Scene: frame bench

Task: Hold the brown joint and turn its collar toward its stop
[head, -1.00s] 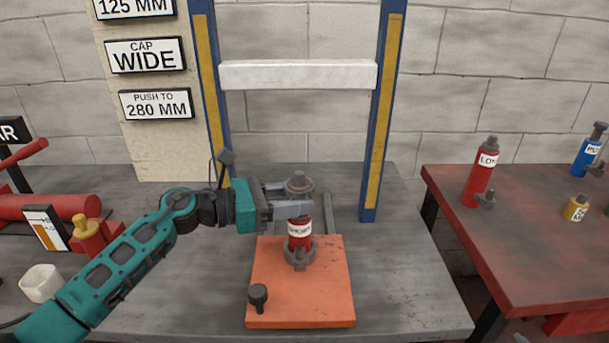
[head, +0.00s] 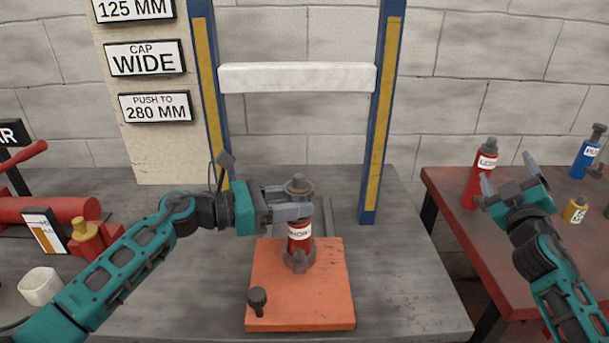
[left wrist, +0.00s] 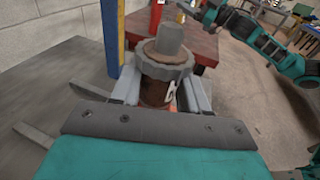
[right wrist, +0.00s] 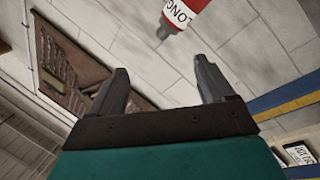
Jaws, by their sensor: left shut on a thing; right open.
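The brown joint (head: 299,198) stands upright at the top of a red cylinder labelled SHORT (head: 300,232). In the left wrist view its brown body (left wrist: 155,92) shows below a grey notched collar (left wrist: 165,66), with a grey stub on top. My left gripper (head: 302,207) comes in from the left and is shut on the joint, one finger on each side, just below the collar. The collar's stop cannot be made out. My right gripper (head: 508,172) is open and empty at the right, well away from the joint; its fingers also show in the right wrist view (right wrist: 162,68).
The red cylinder stands on an orange plate (head: 325,295) with a dark knob (head: 257,299). A blue and yellow frame with a white crossbar (head: 297,77) stands behind. A red table (head: 455,222) at the right holds a red LONG cylinder (head: 480,182).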

